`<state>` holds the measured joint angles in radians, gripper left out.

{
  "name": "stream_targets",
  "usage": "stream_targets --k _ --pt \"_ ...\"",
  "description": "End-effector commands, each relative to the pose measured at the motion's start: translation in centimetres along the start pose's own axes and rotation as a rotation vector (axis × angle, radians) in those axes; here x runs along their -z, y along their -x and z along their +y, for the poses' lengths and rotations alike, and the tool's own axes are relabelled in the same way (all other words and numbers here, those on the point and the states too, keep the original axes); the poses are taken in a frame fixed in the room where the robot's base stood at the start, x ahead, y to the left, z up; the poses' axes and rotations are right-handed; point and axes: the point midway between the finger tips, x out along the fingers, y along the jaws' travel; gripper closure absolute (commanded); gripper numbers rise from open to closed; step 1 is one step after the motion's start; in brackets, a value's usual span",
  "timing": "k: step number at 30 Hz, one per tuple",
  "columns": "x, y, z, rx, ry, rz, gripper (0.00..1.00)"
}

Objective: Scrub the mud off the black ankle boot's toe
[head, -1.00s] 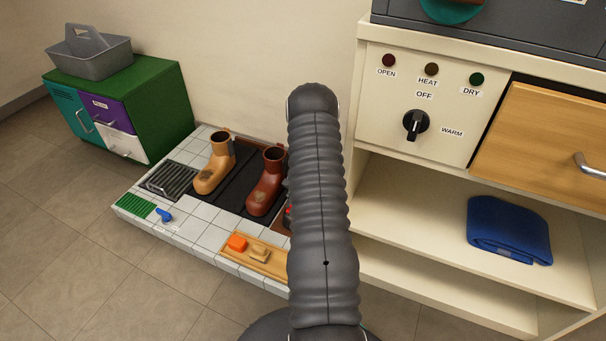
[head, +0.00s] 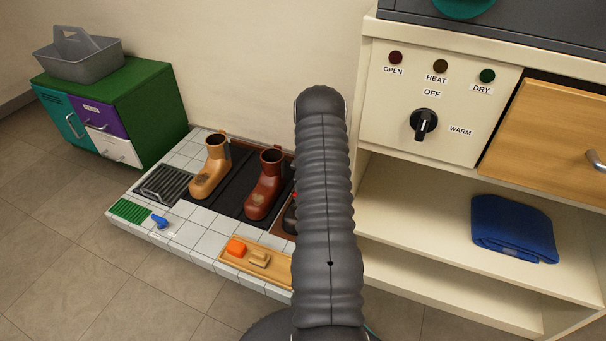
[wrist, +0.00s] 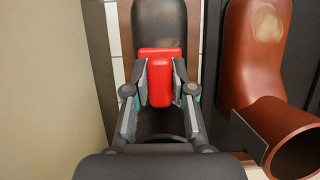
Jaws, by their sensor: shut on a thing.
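The black ankle boot (wrist: 160,20) lies ahead of my gripper in the wrist view, toe toward the top. In the head view only a sliver of the boot (head: 289,219) shows beside my arm. My gripper (wrist: 160,80) is shut on a red block-shaped scrubber (wrist: 160,72). The scrubber is over the boot's upper and hides part of it. I cannot tell whether it touches the leather.
A red-brown boot (head: 264,190) with a pale toe patch and a tan boot (head: 211,168) stand to the left. A wooden tray (head: 245,262) holds an orange block and a tan brush. A green mat (head: 131,209) and blue item (head: 159,221) lie farther left. A cabinet (head: 440,170) stands right.

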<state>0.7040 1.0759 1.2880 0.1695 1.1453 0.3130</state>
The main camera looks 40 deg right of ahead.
Motion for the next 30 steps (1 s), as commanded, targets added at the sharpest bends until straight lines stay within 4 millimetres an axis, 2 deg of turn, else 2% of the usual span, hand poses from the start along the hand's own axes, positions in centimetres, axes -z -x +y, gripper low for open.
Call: stream_targets --k 15,30 --pt "-2.3 4.2 -0.7 -0.005 0.011 -0.001 1.00" --pt "-2.7 4.6 -1.1 -0.009 0.021 -0.001 1.00"
